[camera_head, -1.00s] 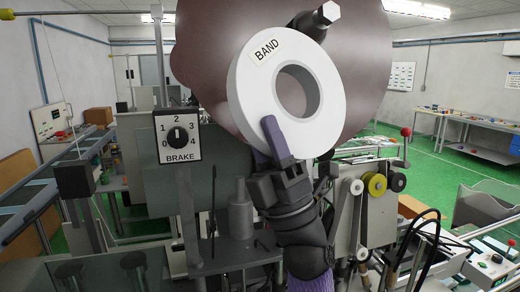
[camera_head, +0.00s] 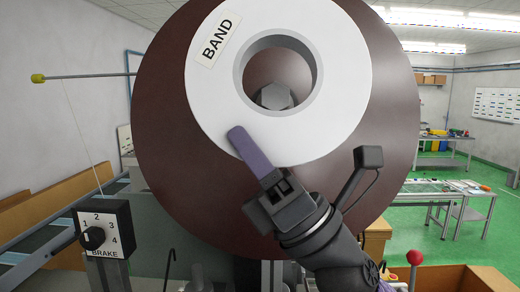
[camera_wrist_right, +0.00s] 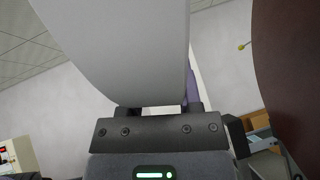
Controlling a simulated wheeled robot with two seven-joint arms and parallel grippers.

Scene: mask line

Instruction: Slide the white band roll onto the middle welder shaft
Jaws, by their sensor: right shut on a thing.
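The white band roll (camera_head: 345,70), labelled BAND, is a thick ring with a round hole. My right gripper (camera_head: 255,155) is shut on its lower rim, one purple finger across its face. The right wrist view shows the roll (camera_wrist_right: 120,45) filling the space between the fingers. A grey hexagonal shaft end (camera_head: 274,96) shows through the hole, low in it. A large dark brown disc (camera_head: 165,130) stands behind the roll and also shows at the right of the wrist view (camera_wrist_right: 285,70). I cannot tell how far the roll is from the shaft end. My left gripper is out of view.
The BRAKE dial box (camera_head: 105,228) is at the lower left. A thin rod with a yellow tip (camera_head: 38,78) reaches out at the left. A red knob (camera_head: 415,257) and a cardboard box (camera_head: 455,278) are at the lower right.

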